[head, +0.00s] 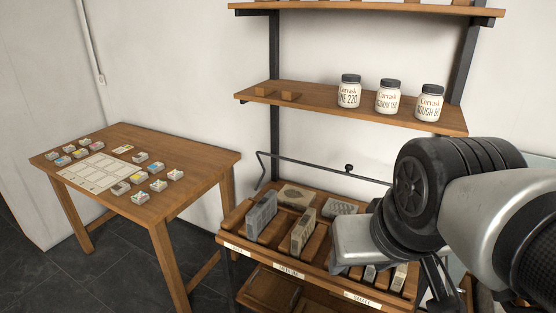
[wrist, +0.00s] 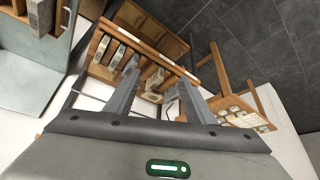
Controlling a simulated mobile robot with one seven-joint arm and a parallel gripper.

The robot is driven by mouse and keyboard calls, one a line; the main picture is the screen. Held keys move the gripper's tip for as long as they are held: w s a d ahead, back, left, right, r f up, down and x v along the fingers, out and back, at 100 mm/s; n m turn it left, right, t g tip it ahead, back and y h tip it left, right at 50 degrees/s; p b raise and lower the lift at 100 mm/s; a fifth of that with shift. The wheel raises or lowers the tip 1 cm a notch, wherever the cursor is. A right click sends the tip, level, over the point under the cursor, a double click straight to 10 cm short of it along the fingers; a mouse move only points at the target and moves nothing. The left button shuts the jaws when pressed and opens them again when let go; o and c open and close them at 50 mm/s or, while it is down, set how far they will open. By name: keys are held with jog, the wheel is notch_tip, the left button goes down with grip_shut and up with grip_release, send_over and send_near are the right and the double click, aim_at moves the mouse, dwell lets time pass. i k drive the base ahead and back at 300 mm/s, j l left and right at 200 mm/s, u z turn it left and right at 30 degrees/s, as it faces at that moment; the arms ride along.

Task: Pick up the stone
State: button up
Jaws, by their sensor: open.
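Several stone slabs stand in a slotted wooden rack in the head view. A grey one (head: 262,216) stands at the left, and a tan one (head: 303,232) stands in the middle. A tan slab (head: 295,196) and a grey slab (head: 340,207) sit behind them. More pale slabs (head: 399,277) are at the right, partly hidden by my gripper. Which one is the task's stone, I cannot tell. My gripper (wrist: 158,78) is open and empty in the wrist view, with rack stones (wrist: 153,78) beyond its fingers. The fingers are mostly hidden in the head view.
The rack (head: 290,268) has labels along its front edge. Jars (head: 389,97) stand on a wall shelf (head: 300,98). A wooden table (head: 200,162) at left holds small blocks and a printed sheet.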

aim_at(301, 234)
jog(key=i+j, duration=0.35)
jog(key=i+j+z, duration=0.1)
jog(key=i+j, duration=0.3)
jog(key=j, duration=0.15)
jog(key=i+j, duration=0.35)
jog(key=j, duration=0.15)
